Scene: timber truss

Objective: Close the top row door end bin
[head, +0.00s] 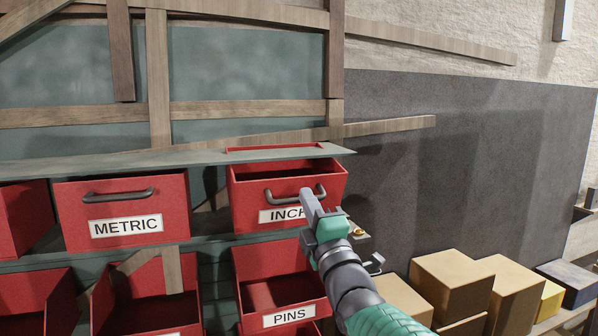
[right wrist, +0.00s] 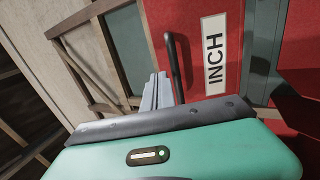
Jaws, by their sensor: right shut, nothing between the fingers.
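The red bin labelled INCH (head: 260,197) is at the right end of the top row. It sticks out from the rack, and a dark gap shows above its front. Its grey bar handle (head: 283,197) is on the front face. My right gripper (head: 311,203) is shut and empty in front of this bin, covering part of the label. In the right wrist view the fingertips (right wrist: 156,85) are close beside the handle (right wrist: 174,65), and the INCH label (right wrist: 216,50) is to their right. I cannot tell if they touch. My left gripper is not in view.
The METRIC bin (head: 115,207) is left of it in the top row. The PINS bin (head: 280,278) below stands open, with other open bins to its left. Cardboard boxes (head: 455,280) stand at lower right. The dark wall panel (head: 460,160) is beside the rack.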

